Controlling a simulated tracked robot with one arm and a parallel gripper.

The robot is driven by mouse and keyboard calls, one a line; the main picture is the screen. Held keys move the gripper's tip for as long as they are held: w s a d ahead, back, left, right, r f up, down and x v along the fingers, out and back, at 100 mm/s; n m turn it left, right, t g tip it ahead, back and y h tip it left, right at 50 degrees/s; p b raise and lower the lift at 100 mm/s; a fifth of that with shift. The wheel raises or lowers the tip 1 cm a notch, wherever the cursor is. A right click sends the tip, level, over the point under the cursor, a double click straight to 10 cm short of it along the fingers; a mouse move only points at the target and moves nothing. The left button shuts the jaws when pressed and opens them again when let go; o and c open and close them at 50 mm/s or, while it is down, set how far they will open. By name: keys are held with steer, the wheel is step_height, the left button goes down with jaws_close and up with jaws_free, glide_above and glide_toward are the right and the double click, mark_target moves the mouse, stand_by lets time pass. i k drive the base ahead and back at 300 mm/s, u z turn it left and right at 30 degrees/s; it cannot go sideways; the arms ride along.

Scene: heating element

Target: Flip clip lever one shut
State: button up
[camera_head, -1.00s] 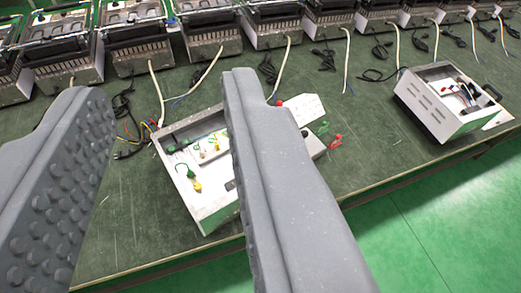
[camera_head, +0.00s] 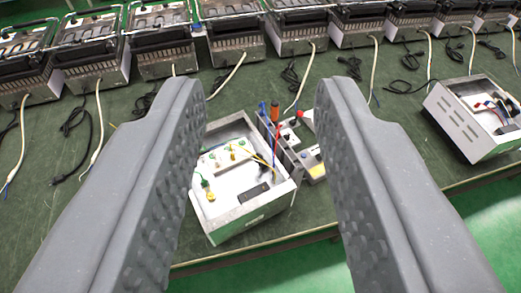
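An open white metal box (camera_head: 226,228) stands on the green bench in the middle of the view, seen between my fingers. Inside it are a white terminal strip (camera_head: 218,160) with small coloured parts, a green and yellow lead (camera_head: 208,190) and a black block (camera_head: 253,192). The clip levers are too small to tell apart, and I cannot see which is lever one or how it stands. My gripper (camera_head: 262,95) is open and empty, its two grey studded fingers wide apart on either side of the box. The left finger hides part of the box's left edge.
A tool holder (camera_head: 290,158) with upright screwdrivers stands against the box's right side. A second open white box (camera_head: 470,125) is at the right. A row of heater units (camera_head: 165,55) with trailing cables lines the back. The bench's front edge runs below the box.

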mark_target(258, 161)
steer(key=i, duration=0.85)
